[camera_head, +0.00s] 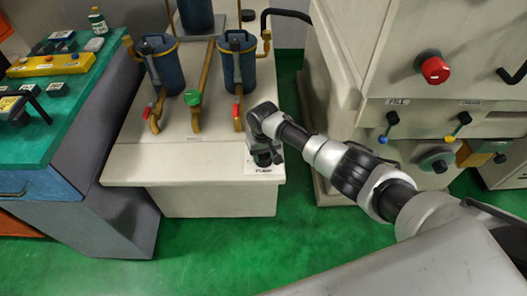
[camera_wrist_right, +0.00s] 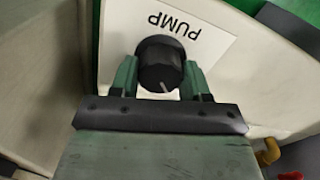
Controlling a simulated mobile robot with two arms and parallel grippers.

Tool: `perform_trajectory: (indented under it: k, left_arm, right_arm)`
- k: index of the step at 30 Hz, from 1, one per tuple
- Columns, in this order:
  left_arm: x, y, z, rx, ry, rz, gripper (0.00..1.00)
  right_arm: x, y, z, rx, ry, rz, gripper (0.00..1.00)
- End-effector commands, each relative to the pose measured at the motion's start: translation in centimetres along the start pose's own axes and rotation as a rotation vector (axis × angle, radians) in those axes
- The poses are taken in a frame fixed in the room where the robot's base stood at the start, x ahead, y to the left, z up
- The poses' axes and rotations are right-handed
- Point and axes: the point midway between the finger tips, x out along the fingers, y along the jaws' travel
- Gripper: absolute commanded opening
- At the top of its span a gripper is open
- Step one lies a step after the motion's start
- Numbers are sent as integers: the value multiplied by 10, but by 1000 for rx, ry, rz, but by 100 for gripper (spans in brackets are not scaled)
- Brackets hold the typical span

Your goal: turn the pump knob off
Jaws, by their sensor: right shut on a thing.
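The pump knob (camera_wrist_right: 160,65) is a black round knob with a pale pointer line, on a white plate (camera_wrist_right: 207,27) marked PUMP in the right wrist view. The pointer line points toward the lower side of that picture. My right gripper (camera_wrist_right: 161,75) has a green finger on each side of the knob and is shut on it. In the head view my right gripper (camera_head: 265,155) is at the front right corner of the beige pump cabinet (camera_head: 150,165), and it hides most of the knob. My left gripper is not in view.
Blue filter canisters (camera_head: 163,65) with brown pipes and small red and green valve knobs stand on the cabinet behind my gripper. A beige machine (camera_head: 345,75) with a red knob (camera_head: 434,68) is to the right. A green-topped bench (camera_head: 60,115) is at the left.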

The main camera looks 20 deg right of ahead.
Motion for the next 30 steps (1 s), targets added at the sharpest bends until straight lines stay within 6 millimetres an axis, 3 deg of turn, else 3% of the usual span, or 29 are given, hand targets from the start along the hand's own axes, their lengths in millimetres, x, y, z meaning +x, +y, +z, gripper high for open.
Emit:
perform_trajectory:
  k: [18, 30]
  left_arm:
    - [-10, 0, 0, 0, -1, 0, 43]
    - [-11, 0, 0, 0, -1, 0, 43]
  right_arm:
    - [-1, -1, 0, -569, 1, -2, 23]
    - [0, -2, 0, -795, 2, -2, 23]
